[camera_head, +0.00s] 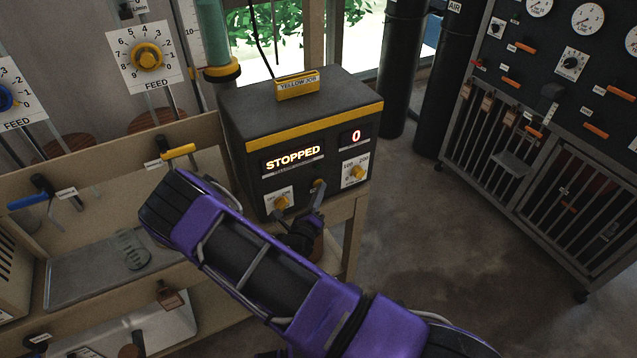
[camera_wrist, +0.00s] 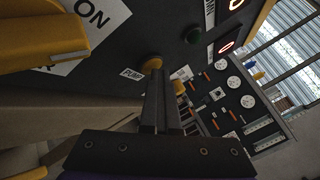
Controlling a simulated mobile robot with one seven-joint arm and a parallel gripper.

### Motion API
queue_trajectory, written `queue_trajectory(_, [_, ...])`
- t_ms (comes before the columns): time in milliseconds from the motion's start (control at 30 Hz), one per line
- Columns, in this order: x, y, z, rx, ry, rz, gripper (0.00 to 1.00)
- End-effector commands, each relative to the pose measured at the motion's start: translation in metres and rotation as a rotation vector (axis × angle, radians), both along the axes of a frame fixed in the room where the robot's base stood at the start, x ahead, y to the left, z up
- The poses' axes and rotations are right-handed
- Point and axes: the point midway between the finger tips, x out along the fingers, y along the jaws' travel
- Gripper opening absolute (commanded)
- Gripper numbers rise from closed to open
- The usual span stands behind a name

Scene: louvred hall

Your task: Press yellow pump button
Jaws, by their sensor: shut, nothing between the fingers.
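The yellow pump button (camera_wrist: 152,63) is a small round knob on the front of a dark control box (camera_head: 245,118). A label reading PUMP (camera_wrist: 132,74) sits beside it in the wrist view. In the head view the small yellow button (camera_head: 319,184) shows between two larger yellow knobs. My gripper (camera_wrist: 160,76) is shut and empty, with its fingertips right at the button and partly overlapping its lower edge in the wrist view. I cannot tell whether they touch it. In the head view my gripper (camera_head: 317,198) is in front of the box's lower face.
The box's displays read STOPPED (camera_head: 293,158) and 0 (camera_head: 356,137). Yellow knobs (camera_head: 282,202) (camera_head: 357,172) flank the button. A yellow-handled lever (camera_head: 178,152) and a metal tray (camera_head: 95,270) are at left. Open floor (camera_head: 440,240) lies right, before a gauge panel (camera_head: 550,60).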

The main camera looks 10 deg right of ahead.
Motion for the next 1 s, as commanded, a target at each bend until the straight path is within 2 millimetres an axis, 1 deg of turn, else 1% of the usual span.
queue_trajectory(133, [-0.002, 0.000, 0.003, -0.001, -0.004, 0.003, 0.00])
queue_trajectory(567, [-0.010, -0.003, 0.002, 0.000, -0.002, 0.001, 0.00])
queue_trajectory(1000, [-0.052, -0.017, 0.002, -0.002, 0.000, 0.001, 0.00])
